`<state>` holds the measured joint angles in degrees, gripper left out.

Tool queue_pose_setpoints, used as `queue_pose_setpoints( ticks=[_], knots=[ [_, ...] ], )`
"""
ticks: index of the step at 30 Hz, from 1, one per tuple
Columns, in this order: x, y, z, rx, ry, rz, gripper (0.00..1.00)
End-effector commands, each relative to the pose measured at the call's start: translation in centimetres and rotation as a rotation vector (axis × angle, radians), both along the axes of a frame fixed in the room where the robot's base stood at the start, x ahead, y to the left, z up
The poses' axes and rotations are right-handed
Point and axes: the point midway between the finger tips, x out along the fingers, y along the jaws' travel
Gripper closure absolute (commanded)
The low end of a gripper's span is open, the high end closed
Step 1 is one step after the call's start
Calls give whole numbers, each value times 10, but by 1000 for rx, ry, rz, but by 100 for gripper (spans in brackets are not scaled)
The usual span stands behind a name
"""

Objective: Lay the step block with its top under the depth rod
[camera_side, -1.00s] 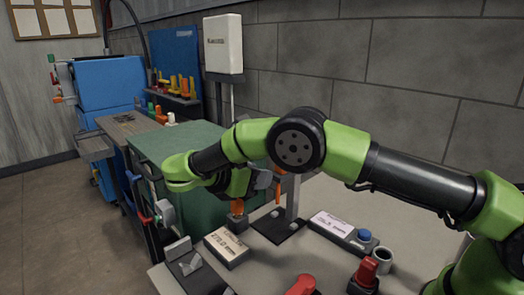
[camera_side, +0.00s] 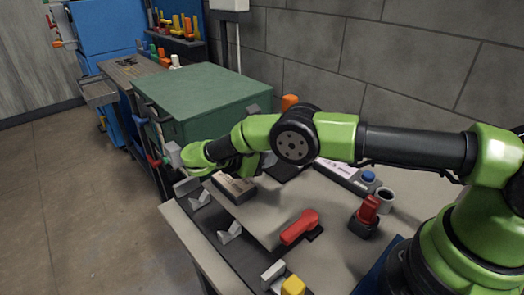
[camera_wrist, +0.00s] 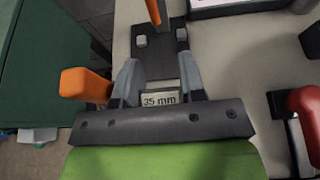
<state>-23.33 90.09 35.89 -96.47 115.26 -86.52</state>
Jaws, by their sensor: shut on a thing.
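In the wrist view my gripper (camera_wrist: 158,72) has both fingers closed on the step block (camera_wrist: 160,99), which shows a pale face marked "35 mm". The rest of the block is hard to make out against a dark base plate (camera_wrist: 157,62). The orange depth rod (camera_wrist: 153,10) stands at the top of the wrist view, ahead of the fingers. In the side view an orange top (camera_side: 290,102) shows behind my arm, probably part of the gauge. My arm hides the fingers and the block there, so I cannot tell whether the block touches the surface.
An orange handle (camera_wrist: 85,84) is close to the left finger. A labelled box (camera_side: 233,187) lies near my wrist. A red lever (camera_side: 299,227), a red-topped block (camera_side: 364,217) and a grey cup (camera_side: 385,200) stand on the bench. A green cabinet (camera_side: 205,90) is behind.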

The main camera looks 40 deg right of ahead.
Motion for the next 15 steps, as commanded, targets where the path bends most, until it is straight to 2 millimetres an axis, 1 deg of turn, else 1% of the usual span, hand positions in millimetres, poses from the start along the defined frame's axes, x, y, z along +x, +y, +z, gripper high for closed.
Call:
queue_pose_setpoints(
  ticks=[12,14,15],
  knots=[
    [0,-16,-30,-1,0,-1,98],
    [0,-18,-34,0,-1,-2,98],
    [0,-22,-33,-1,-1,-1,98]
  ],
)
